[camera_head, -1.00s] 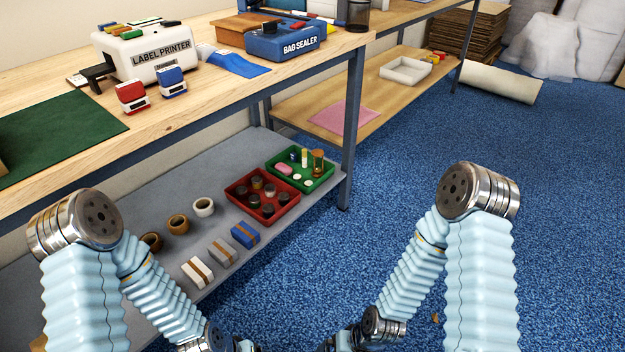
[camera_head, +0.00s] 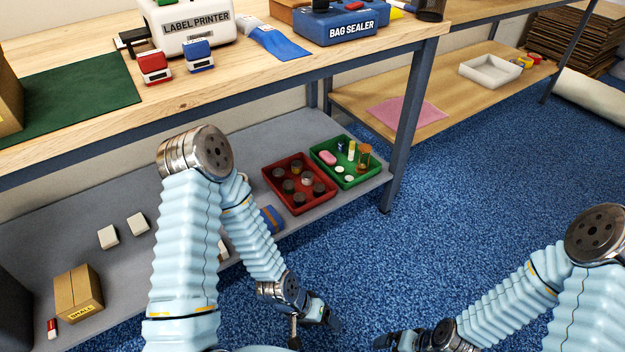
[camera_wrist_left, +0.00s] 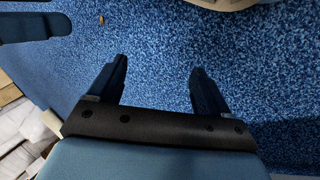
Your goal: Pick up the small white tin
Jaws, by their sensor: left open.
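Two small round white things lie in the green tray (camera_head: 372,181) on the grey lower shelf in the head view: one (camera_head: 340,169) beside the pink thing, the other (camera_head: 348,178) nearer the front edge. Either may be the small white tin; they are too small to tell apart. My left gripper (camera_head: 316,326) is low over the blue floor, in front of the shelf and well apart from the tray. The left wrist view shows its fingers (camera_wrist_left: 159,68) spread, with only carpet between them. My right gripper (camera_head: 385,341) is partly in view at the bottom; its jaws are unclear.
A red tray (camera_head: 270,174) with several dark-topped jars stands left of the green tray. A table leg (camera_head: 410,120) rises right of the green tray, and the tabletop overhangs the shelf. A small carton (camera_head: 78,292) sits at the shelf's left.

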